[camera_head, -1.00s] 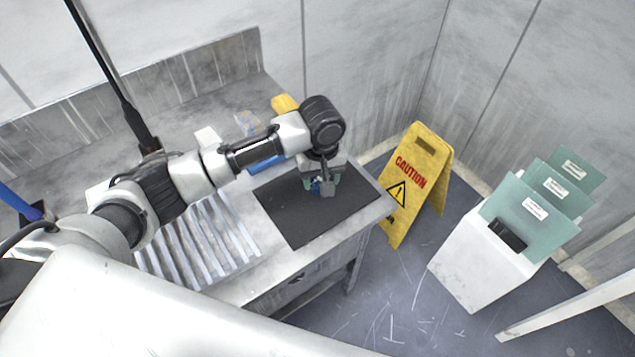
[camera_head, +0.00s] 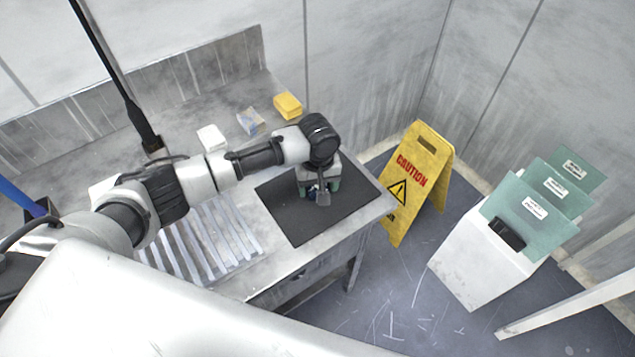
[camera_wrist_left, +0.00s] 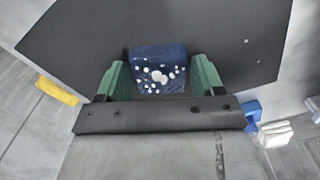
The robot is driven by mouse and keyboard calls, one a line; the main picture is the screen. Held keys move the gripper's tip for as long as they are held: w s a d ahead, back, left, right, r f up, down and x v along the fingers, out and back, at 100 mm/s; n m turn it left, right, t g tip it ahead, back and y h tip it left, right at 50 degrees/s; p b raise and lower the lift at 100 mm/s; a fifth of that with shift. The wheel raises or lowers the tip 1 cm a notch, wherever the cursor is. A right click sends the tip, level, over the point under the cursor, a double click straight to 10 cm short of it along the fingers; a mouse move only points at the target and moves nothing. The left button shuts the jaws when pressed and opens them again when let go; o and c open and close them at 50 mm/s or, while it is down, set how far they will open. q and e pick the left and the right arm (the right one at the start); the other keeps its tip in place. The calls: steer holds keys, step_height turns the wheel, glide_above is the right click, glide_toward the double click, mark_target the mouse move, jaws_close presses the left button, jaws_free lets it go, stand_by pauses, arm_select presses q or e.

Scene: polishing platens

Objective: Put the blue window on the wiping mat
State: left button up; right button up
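The wiping mat is the dark mat (camera_head: 285,220) on the bench, and it also fills the top of the left wrist view (camera_wrist_left: 225,35). A dark blue piece with white spots, the blue window (camera_wrist_left: 158,68), lies over the mat between my left gripper's green fingers. My left gripper (camera_wrist_left: 160,80) is open around it, with a gap showing at each side. In the head view the gripper (camera_head: 319,188) is low over the mat and mostly covers the window, which shows as a small blue bit. The window's near end is hidden behind the gripper body. My right gripper is not in view.
A yellow block (camera_head: 288,105), a bluish-tan packet (camera_head: 250,121) and a white block (camera_head: 211,137) stand on the bench behind my arm. A ribbed rack (camera_head: 215,240) is left of the mat. A yellow caution sign (camera_head: 418,180) stands on the floor to the right.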

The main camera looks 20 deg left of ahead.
arm_select(q)
steer(key=shift+o, duration=0.6)
step_height(320, 180, up, 12)
steer(key=shift+r+b, duration=0.2)
steer(key=shift+b, duration=0.2)
